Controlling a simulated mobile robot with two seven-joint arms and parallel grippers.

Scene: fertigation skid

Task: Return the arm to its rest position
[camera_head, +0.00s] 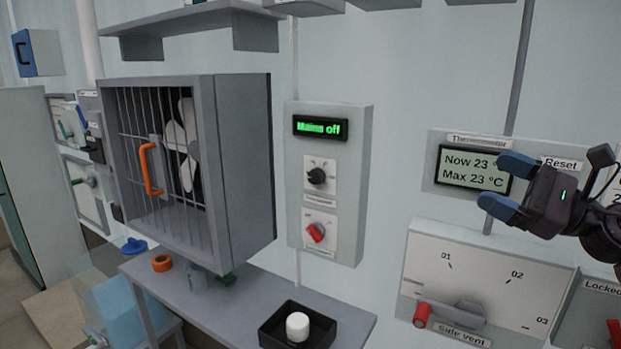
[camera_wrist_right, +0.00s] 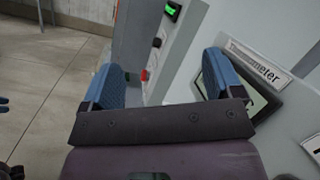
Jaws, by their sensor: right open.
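My right gripper (camera_head: 502,182) is at the right of the head view, in front of the thermometer panel (camera_head: 435,160). Its two blue fingers are apart with nothing between them. One finger overlaps the edge of the thermometer display, which reads "Now 23 °C, Max 23 °C"; I cannot tell whether it touches. In the right wrist view the open fingers (camera_wrist_right: 165,85) show with the thermometer label (camera_wrist_right: 258,62) beyond the right finger. My left gripper is not in the head view.
A control box (camera_head: 330,215) reads "Mains off". A caged fan (camera_head: 240,170) with an orange handle hangs at left. A side vent panel (camera_head: 490,265) with a red lever is below my gripper. A shelf (camera_head: 215,300) carries a black tray (camera_head: 264,336) with a white cylinder.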

